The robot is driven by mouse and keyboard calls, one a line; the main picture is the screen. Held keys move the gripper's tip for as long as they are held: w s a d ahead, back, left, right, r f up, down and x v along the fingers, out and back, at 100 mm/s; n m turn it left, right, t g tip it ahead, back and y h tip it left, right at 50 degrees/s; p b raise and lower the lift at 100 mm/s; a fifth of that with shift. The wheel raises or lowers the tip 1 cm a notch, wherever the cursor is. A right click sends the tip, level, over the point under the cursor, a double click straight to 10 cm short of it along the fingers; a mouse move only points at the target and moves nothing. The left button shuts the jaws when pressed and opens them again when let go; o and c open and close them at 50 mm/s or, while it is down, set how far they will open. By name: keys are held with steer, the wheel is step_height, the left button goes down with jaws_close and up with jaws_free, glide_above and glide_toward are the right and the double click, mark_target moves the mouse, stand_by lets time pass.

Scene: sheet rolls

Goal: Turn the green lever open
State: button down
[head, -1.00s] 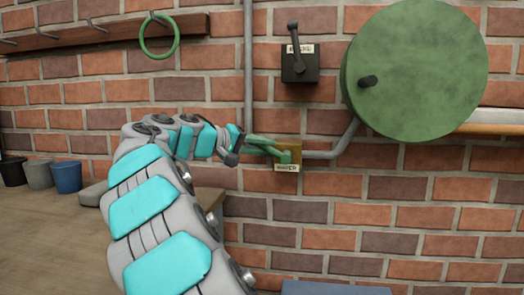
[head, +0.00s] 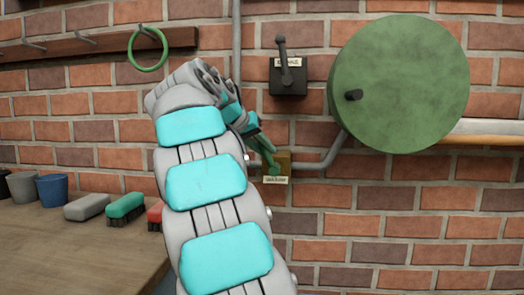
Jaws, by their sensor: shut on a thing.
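The green lever (head: 270,158) is in the head view, on a small brass-coloured box (head: 284,164) with a white label on the brick wall. It slants up and to the left from its pivot. My gripper (head: 258,143) is shut on the lever's outer part. The fingers and arm hide much of the handle's far end.
A dark switch box (head: 288,77) with an upright handle is above the lever. A large green drum (head: 400,85) is on the wall to the right. A green ring (head: 147,67) hangs at upper left. Brushes (head: 125,207) and buckets (head: 52,190) stand on the wooden bench (head: 80,245).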

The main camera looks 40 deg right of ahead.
stand_by(0.4)
steer(key=c, duration=0.8)
jaws_free()
steer(key=shift+o, duration=0.2)
steer(key=v, duration=0.7)
steer(key=shift+a+r+p, duration=0.25)
steer(key=shift+p, duration=0.05)
steer(key=shift+s+f, duration=0.1)
steer(key=shift+s, duration=0.05)
